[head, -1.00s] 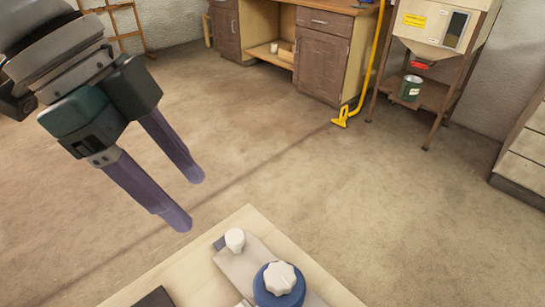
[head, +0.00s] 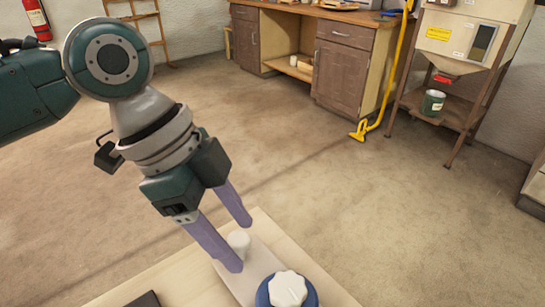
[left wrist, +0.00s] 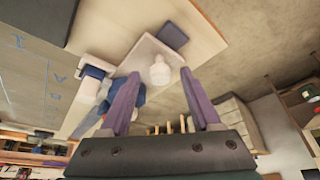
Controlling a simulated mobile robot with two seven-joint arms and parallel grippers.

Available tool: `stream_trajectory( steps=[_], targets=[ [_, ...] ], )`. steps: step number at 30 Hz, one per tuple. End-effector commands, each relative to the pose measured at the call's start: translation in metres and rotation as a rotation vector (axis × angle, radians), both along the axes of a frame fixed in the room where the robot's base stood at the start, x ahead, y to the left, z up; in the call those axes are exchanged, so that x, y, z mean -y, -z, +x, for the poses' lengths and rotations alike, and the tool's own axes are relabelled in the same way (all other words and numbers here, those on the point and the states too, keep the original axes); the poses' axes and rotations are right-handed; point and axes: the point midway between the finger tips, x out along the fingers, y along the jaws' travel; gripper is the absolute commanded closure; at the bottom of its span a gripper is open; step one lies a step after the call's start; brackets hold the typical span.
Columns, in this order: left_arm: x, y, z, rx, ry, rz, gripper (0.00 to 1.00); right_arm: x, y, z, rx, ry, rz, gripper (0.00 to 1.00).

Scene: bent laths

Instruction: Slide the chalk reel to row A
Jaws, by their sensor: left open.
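A blue round body with a white scalloped knob (head: 288,288), which I take for the chalk reel, is at the bottom edge of the head view. It sits on a pale grey plate (head: 232,284). In the left wrist view the peg (left wrist: 160,73) shows between the open fingers (left wrist: 158,88), with no clear contact. Row A cannot be made out for certain. My right gripper is not in view.
The pale wooden board (head: 325,285) is cut off at the bottom. A dark flat piece (head: 146,300) lies at its left. Small blue marks (left wrist: 57,78), too small to read, show on a surface in the wrist view. The floor (head: 390,220) beyond is clear.

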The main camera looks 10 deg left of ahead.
Motion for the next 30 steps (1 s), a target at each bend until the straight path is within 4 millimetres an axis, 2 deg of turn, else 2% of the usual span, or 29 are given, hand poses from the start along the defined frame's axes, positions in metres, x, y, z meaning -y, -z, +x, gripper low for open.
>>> stream_trajectory(
  steps=[7, 21, 24, 30],
  targets=[
    [0.0, 0.0005, 0.0, 0.0, 0.0, 0.001, 0.38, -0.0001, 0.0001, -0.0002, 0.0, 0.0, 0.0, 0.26],
    [-0.0002, 0.0002, 0.0, 0.0, 0.0, 0.001, 0.91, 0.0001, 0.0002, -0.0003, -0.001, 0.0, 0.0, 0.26],
    [-0.0002, 0.0002, 0.0001, 0.0, 0.0, 0.001, 1.0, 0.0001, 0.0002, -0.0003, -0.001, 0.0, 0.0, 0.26],
    [-0.0003, 0.0001, 0.0001, 0.0, 0.0, 0.001, 1.0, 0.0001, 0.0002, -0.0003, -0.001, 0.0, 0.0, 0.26]
  ],
)
